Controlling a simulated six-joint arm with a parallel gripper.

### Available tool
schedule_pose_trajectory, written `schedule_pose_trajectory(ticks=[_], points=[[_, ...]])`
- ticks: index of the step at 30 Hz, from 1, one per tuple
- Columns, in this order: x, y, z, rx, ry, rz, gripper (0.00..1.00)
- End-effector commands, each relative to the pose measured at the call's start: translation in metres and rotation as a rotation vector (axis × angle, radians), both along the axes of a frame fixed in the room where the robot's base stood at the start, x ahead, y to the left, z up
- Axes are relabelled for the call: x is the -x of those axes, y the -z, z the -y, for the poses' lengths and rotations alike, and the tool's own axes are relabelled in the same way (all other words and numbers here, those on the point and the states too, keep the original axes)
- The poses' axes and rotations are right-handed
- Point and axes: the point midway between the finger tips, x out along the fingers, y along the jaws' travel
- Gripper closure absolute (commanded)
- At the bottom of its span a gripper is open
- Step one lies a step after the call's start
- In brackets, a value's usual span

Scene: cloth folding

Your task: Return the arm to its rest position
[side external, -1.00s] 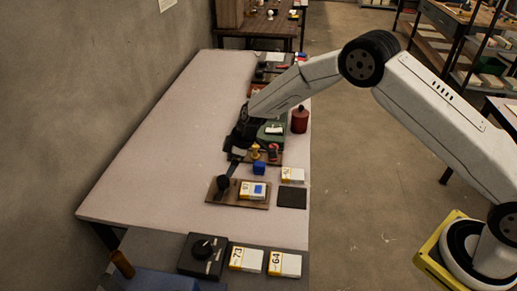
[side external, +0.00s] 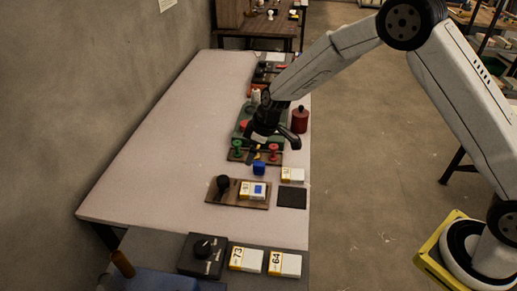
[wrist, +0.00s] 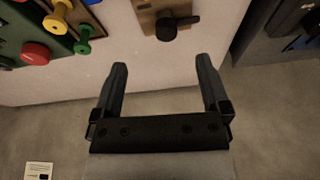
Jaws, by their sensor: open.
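My gripper (side external: 274,150) hangs over the right side of the long pale table (side external: 165,140), above the boards with coloured knobs. Its two dark fingers are spread apart, with nothing between them. In the wrist view my gripper (wrist: 162,66) also shows open and empty, with the table edge and the floor beyond it. My arm rises from the gripper to a high elbow and comes down to its yellow base at the right. No cloth is in view.
A board with a black knob (side external: 223,183) lies nearer. The table's left half is clear.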

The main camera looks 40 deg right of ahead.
Motion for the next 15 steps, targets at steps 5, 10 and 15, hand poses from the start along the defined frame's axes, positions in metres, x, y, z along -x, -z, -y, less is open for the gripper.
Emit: schedule_pose_trajectory(ticks=[5,10,15], points=[[0.034,-0.027,0.024,0.017,0.128,-0.025,0.04],[0.071,-0.047,0.044,0.032,0.248,-0.045,0.04],[0.110,-0.064,0.062,0.043,0.365,-0.057,0.04]])
